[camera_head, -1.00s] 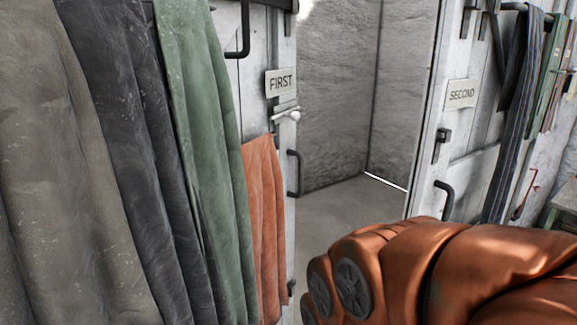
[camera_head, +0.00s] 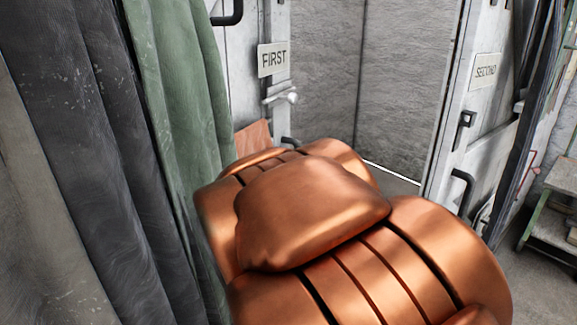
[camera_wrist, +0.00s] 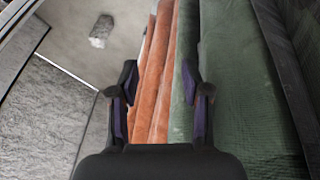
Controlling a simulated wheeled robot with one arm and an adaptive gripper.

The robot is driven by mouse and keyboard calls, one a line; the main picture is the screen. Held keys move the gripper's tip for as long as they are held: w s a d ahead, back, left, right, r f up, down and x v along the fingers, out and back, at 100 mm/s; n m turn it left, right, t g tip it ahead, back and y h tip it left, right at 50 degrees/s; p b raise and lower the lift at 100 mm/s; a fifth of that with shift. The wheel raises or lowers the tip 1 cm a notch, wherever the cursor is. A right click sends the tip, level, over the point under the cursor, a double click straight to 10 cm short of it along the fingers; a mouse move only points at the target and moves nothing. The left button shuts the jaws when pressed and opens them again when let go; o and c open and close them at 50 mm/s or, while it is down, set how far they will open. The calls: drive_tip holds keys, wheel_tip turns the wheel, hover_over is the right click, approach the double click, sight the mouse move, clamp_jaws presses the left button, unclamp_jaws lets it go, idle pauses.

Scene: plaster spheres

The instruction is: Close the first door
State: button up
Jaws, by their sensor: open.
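The first door (camera_head: 240,75) is pale and worn, with a "FIRST" sign (camera_head: 272,60). It stands open at the left of the doorway in the head view. Its lower dark handle (camera_head: 290,142) shows only at the top, above my copper arm. Green cloth (camera_head: 185,90) and orange cloth (camera_head: 252,137) hang at its face. My gripper (camera_wrist: 160,92) is open in the wrist view. Orange cloth (camera_wrist: 160,70) and the edge of green cloth (camera_wrist: 184,70) appear between its fingers. I cannot tell whether they touch it. The head view does not show the fingers.
Dark cloth (camera_head: 95,130) hangs close at the left. The second door (camera_head: 480,100), with its sign and handle, is at the right. A small bench (camera_head: 550,205) stands at the far right. A grey lump (camera_wrist: 101,31) lies on the floor in the wrist view.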

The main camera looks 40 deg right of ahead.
drive_tip(key=w+d+r+m+t+h+b, duration=0.1)
drive_tip(key=w+d+r+t+h+b, duration=0.3)
drive_tip(key=d, duration=0.6)
drive_tip(key=w+d+m+t+h+p, duration=0.1)
drive_tip(key=w+d, duration=0.6)
drive_tip(key=d, duration=0.3)
drive_tip(key=w+d+r+m+t+h+b, duration=0.1)
drive_tip(key=w+d+r+t+h+b, duration=0.15)
drive_tip(key=w+d, duration=0.45)
drive_tip(key=shift+w+d+f+n+t+y+b, duration=0.2)
drive_tip(key=shift+w+d+t, duration=0.5)
drive_tip(key=shift+w+d, duration=0.85)
drive_tip(key=shift+w+d+f+n+t+y+b, duration=0.1)
drive_tip(key=shift+w+d+f+n+t, duration=0.15)
drive_tip(key=shift+w+d+t, duration=1.25)
drive_tip(key=shift+w+d+f+n+g+y+b, duration=0.2)
drive_tip(key=shift+w+d, duration=0.85)
drive_tip(key=shift+d, duration=1.15)
clamp_jaws()
